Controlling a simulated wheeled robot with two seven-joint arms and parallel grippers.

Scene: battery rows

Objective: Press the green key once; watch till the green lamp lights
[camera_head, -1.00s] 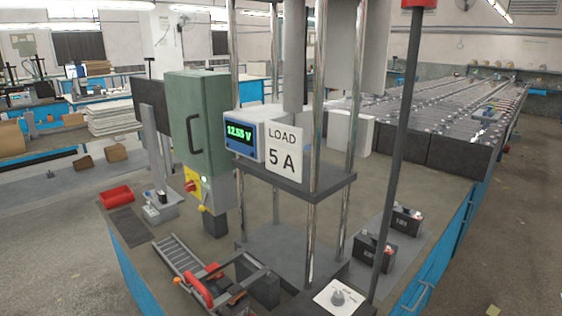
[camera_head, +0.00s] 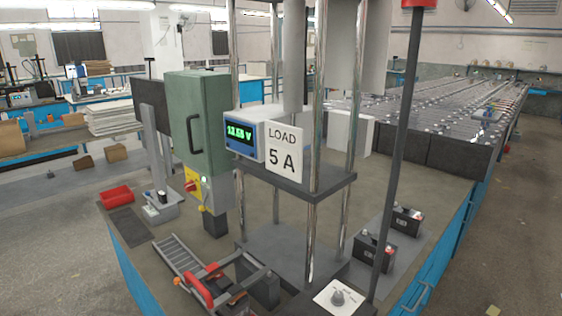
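No key that I can clearly tell as green shows in the head view. A green cabinet (camera_head: 197,120) with a dark handle stands left of the middle. Below it is a yellow plate with a red switch (camera_head: 191,186), a small pale whitish-green spot (camera_head: 204,180) and a yellow knob (camera_head: 201,208). I cannot tell whether the pale spot is a lit lamp. A meter (camera_head: 240,135) shows green digits in volts, beside a sign (camera_head: 283,153) reading LOAD 5 A. Neither of my grippers is in view.
Chrome posts (camera_head: 316,130) and a dark shelf (camera_head: 300,182) stand in the middle. A red-handled clamp (camera_head: 200,291) and a slotted rail (camera_head: 180,256) lie in front. Two black batteries (camera_head: 374,252) sit at right. A red tray (camera_head: 117,194) is at left.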

